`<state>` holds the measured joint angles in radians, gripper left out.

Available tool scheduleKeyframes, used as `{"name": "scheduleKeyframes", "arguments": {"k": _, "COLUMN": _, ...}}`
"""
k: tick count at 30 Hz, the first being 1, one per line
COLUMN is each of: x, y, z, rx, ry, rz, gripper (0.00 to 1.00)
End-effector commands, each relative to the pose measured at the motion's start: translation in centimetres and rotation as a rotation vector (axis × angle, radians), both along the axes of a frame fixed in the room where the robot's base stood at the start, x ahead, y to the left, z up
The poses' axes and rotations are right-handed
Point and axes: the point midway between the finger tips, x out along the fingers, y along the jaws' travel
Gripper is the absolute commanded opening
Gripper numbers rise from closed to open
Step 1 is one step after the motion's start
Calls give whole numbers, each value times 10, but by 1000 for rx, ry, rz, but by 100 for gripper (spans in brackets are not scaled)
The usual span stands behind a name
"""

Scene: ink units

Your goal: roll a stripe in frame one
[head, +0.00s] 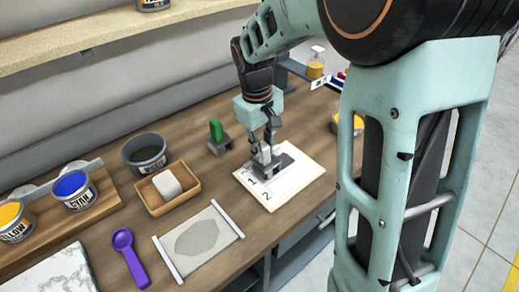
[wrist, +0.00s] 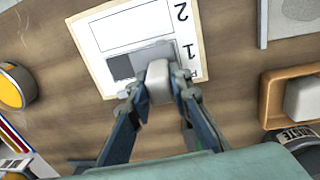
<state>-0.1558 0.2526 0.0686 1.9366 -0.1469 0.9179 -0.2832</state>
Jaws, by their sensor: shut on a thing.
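A white card (head: 305,178) lies on the wooden bench, with frames marked 1 and 2; it also shows in the wrist view (wrist: 98,50). My gripper (head: 266,142) is above the card, shut on the pale block-like handle of a grey roller (head: 266,157). In the wrist view the handle (wrist: 158,78) sits between my fingertips (wrist: 157,90). The roller head is over frame one, close to or on the card; contact cannot be told. A dark grey stripe (wrist: 120,67) shows in frame one beside the roller, on the side away from the number. Frame two (wrist: 130,30) is blank.
A pale sheet (head: 226,222) with a grey patch lies front left. Near it are a purple scoop (head: 128,255), a wooden tray (head: 152,208) with a white block, a waste pot (head: 145,153), a green-handled tool (head: 216,132), and blue (head: 75,190) and yellow (head: 15,220) cans.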

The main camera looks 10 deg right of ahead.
Motion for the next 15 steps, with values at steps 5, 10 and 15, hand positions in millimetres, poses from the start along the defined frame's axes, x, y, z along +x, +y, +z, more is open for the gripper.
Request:
{"name": "scheduleKeyframes", "arguments": {"k": 5, "x": 5, "y": -6, "z": 0, "rx": 0, "ry": -2, "rz": -1, "gripper": 0}}
{"name": "scheduleKeyframes", "arguments": {"k": 10, "x": 12, "y": -16, "z": -1, "rx": 1, "ry": -2, "rz": -1, "gripper": 0}}
{"name": "scheduleKeyframes", "arguments": {"k": 15, "x": 16, "y": -23, "z": -2, "rx": 1, "ry": -1, "rz": -1, "gripper": 0}}
